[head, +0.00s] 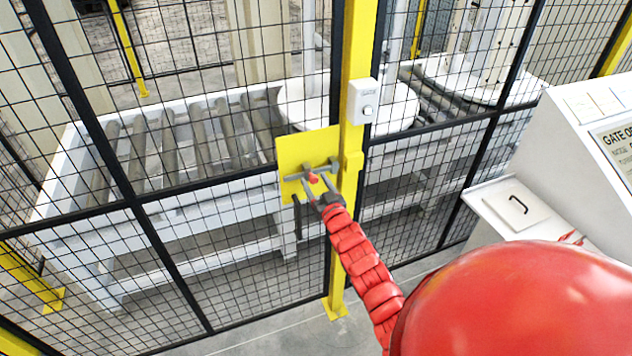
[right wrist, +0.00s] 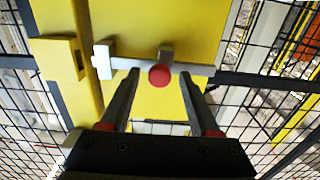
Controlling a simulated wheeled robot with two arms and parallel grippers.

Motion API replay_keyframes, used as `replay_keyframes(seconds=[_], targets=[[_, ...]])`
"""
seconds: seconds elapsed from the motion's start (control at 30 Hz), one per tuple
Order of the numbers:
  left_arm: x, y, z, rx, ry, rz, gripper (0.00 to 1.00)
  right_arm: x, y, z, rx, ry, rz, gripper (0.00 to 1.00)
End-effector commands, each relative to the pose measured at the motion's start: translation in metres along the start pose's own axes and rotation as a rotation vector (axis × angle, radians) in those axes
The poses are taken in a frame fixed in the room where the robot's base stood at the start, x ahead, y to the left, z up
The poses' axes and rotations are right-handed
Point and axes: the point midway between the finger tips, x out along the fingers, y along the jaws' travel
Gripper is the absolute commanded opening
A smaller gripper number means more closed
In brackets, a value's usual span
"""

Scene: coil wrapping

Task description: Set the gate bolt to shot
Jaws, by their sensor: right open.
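The gate bolt is a grey bar (head: 297,178) with a red knob (head: 314,178), mounted on a yellow plate (head: 293,150) on the mesh gate. In the right wrist view the bar (right wrist: 200,69) lies across the plate, with the knob (right wrist: 160,75) facing the camera. The bar's end is at a grey guide (right wrist: 104,60), apart from the yellow keeper (right wrist: 58,60) on the post. My right gripper (right wrist: 159,80) is open, one finger on each side of the knob, with gaps visible. It also shows in the head view (head: 315,190). My left gripper is not in view.
The yellow post (head: 352,90) carries a white box (head: 363,101) with a button. Black mesh fencing stands on both sides, with a roller conveyor (head: 180,140) behind it. A white console (head: 570,150) with a sign stands at the right.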

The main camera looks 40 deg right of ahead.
Motion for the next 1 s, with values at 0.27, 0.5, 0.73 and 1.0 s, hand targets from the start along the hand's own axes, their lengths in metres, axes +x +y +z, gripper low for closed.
replay_keyframes(seconds=[0.27,0.5,0.73,1.0], targets=[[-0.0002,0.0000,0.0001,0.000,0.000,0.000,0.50,-0.0003,0.0003,0.0004,0.000,0.000,0.000,0.45],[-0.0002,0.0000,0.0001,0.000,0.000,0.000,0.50,-0.0003,0.0002,0.0004,0.000,0.000,0.000,0.01],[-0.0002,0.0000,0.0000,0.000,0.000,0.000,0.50,-0.0004,0.0002,0.0004,0.001,0.000,0.000,0.00],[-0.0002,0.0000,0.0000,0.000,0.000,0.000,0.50,-0.0004,0.0002,0.0006,0.001,-0.001,0.000,0.00]])
